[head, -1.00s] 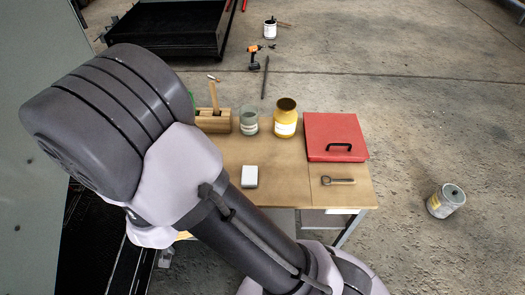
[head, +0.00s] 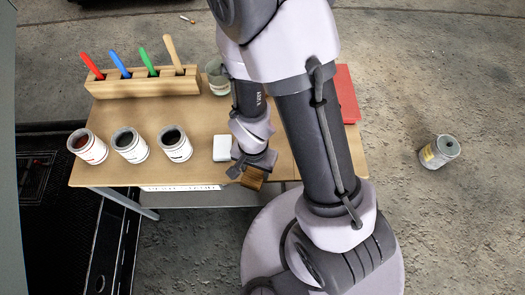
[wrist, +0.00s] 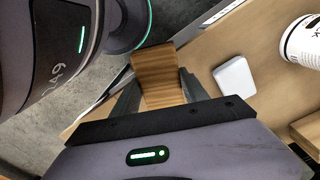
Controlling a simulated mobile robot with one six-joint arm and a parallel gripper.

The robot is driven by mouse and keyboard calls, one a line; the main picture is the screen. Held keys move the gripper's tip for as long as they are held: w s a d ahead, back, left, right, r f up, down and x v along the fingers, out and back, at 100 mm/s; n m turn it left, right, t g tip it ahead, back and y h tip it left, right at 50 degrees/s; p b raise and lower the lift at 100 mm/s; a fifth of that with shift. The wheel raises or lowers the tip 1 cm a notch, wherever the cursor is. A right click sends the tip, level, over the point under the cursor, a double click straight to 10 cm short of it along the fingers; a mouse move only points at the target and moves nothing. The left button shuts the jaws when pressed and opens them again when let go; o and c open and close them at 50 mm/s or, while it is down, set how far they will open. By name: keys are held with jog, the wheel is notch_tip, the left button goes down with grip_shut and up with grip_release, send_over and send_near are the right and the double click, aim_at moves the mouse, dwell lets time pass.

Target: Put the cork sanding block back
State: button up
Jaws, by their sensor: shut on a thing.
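My gripper (head: 247,167) is shut on a brown, wood-grained block, which I take to be the cork sanding block (head: 254,179). It holds the block at the front edge of the workbench (head: 205,112). In the wrist view the block (wrist: 158,72) sits between the two grey fingers of my gripper (wrist: 159,90), with its far end sticking out past them. I cannot tell how high the block is above the bench. A small white block (head: 222,148) lies on the bench just left of my gripper. My arm hides the bench's right part.
Three open paint cans (head: 130,145) stand along the bench's front left. A wooden rack (head: 143,83) with coloured-handled tools stands behind them. A grey-green jar (head: 218,77) and a red case (head: 346,93) are partly hidden. A can (head: 439,152) stands on the floor at right.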

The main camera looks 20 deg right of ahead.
jog(key=w, duration=0.1)
jog(key=w+d+p, duration=0.1)
jog(key=w+p, duration=0.1)
jog(key=shift+d+f, duration=0.1)
jog(key=shift+d, duration=0.2)
jog(key=w+d, duration=0.1)
jog(key=w, duration=0.1)
jog(key=w+d, duration=0.1)
jog(key=w, duration=0.1)
jog(key=w+d+b, duration=0.1)
jog(key=w, duration=0.1)
jog(key=shift+w+f, duration=0.15)
jog(key=shift+f, duration=0.15)
jog(key=f+b, duration=0.1)
jog(key=f, duration=0.1)
jog(key=f+b, duration=0.1)
jog(key=f, duration=0.1)
jog(key=shift+w+d, duration=0.15)
jog(key=shift+w, duration=0.05)
jog(key=shift+r, duration=0.2)
jog(key=shift+c, duration=0.8)
jog(key=shift+f, duration=0.15)
jog(key=o, duration=1.6)
